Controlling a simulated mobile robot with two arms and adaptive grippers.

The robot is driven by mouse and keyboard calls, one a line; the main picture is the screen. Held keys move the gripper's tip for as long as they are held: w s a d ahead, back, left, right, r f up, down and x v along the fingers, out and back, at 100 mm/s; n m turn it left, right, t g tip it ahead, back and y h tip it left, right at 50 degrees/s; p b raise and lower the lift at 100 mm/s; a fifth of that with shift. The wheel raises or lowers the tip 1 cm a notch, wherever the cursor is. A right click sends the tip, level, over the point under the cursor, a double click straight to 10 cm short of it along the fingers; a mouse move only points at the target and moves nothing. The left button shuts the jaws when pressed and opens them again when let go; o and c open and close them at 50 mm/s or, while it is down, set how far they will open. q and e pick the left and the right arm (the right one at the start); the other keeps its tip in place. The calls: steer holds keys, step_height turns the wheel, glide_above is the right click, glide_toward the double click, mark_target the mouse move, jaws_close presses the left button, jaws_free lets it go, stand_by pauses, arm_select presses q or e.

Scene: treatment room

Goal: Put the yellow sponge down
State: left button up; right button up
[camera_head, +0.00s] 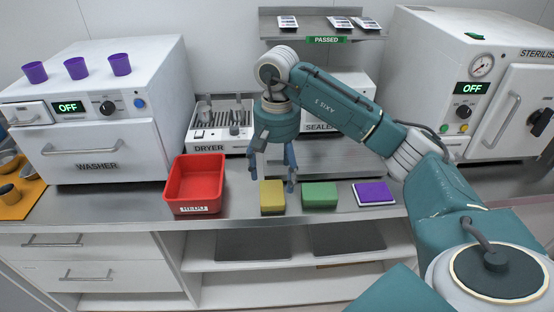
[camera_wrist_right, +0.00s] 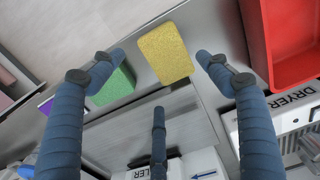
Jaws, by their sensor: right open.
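The yellow sponge (camera_head: 272,198) lies on the steel counter (camera_head: 236,213), between the red bin and the green sponge, in the head view. It also shows in the right wrist view (camera_wrist_right: 165,54), upper middle. My right gripper (camera_head: 273,181) is open just above and behind the sponge. In the wrist view its fingertips (camera_wrist_right: 160,56) stand apart on either side of the sponge, with visible gaps. Nothing is held in it. My left gripper is not in view.
A red bin (camera_head: 194,170) marked REDO stands left of the sponge. The dryer (camera_head: 210,148) and sealer stand behind. The counter's front edge is close.

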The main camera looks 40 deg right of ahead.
mark_target(277, 192)
step_height(277, 192, up, 6)
steer(key=shift+f, duration=0.1)
stand_by(0.7)
